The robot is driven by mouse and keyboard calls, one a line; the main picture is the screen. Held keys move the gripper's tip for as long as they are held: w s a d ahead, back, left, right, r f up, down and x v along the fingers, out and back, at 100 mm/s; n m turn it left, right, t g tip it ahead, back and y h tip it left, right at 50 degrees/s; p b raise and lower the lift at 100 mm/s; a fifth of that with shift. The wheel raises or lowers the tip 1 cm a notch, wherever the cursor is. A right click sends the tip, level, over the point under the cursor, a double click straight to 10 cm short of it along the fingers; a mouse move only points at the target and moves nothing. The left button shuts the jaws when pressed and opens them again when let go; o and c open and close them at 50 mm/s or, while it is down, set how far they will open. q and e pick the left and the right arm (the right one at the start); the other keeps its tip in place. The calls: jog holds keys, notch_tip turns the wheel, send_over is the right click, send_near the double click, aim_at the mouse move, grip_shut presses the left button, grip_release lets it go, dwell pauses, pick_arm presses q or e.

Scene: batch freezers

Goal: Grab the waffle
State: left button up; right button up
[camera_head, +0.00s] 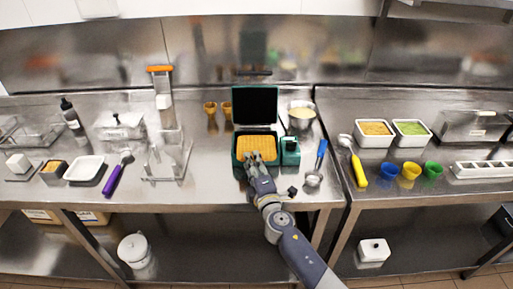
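The waffle (260,144) is a golden square lying in the lower plate of an open green waffle maker (238,140), near the middle of the head view. The lid (255,105) stands up behind it, dark inside. My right gripper (251,157) reaches in from below and is at the front edge of the waffle, covering part of that edge. It is too small to tell whether its fingers are open, shut or touching the waffle. My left gripper is not in view.
A blue-handled scoop (313,178) lies right of the waffle maker, near a bowl (302,114). Two waffle cones (210,108) stand at its left. A clear stand (168,160) is further left. The counter front between that stand and my arm is clear.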

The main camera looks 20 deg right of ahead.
aim_at(256, 147)
jog(key=shift+w+f, duration=0.15)
jog(key=shift+w, duration=1.3)
jog(key=shift+s, duration=0.1)
grip_shut()
